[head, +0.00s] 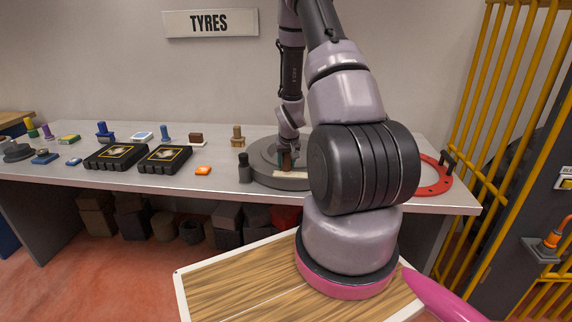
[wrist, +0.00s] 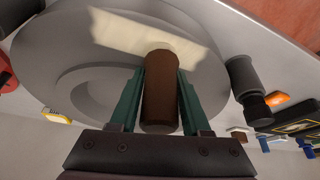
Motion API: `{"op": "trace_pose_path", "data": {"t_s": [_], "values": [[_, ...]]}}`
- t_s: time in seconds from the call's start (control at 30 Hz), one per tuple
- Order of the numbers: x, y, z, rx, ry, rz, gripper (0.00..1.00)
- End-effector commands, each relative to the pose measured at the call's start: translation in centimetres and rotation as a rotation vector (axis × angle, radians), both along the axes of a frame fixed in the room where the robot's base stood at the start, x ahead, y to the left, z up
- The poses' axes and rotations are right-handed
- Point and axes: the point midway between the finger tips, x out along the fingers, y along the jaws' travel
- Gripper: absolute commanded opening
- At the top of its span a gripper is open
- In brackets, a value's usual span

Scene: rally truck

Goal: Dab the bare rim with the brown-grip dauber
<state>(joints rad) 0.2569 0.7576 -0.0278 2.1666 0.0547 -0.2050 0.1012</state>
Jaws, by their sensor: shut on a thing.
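My gripper (head: 287,158) is shut on the brown grip of the dauber (wrist: 160,92), and its green fingers stand on either side of it in the wrist view. The dauber is over a grey round rim (head: 262,152), which lies on the bench and also shows in the wrist view (wrist: 60,40). A cream patch (wrist: 150,30) lies on the rim around the far end of the dauber. The dauber's tip is hidden, so I cannot tell whether it touches the rim. My arm covers part of the rim in the head view.
A dark bottle (head: 244,168) stands close left of the rim. Left along the bench (head: 215,184) are an orange piece (head: 203,170), a tan-handled tool (head: 238,136), two black boxes (head: 165,158) and several blue items. A red ring (head: 434,186) lies at the right end.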

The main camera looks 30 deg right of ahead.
Motion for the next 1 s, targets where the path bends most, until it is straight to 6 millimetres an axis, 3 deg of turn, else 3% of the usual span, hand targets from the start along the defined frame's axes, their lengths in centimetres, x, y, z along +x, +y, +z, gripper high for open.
{"op": "trace_pose_path", "data": {"t_s": [1.0], "values": [[-1.3, 1.0, -0.1, 0.0, -0.001, 0.0, 0.0]]}}
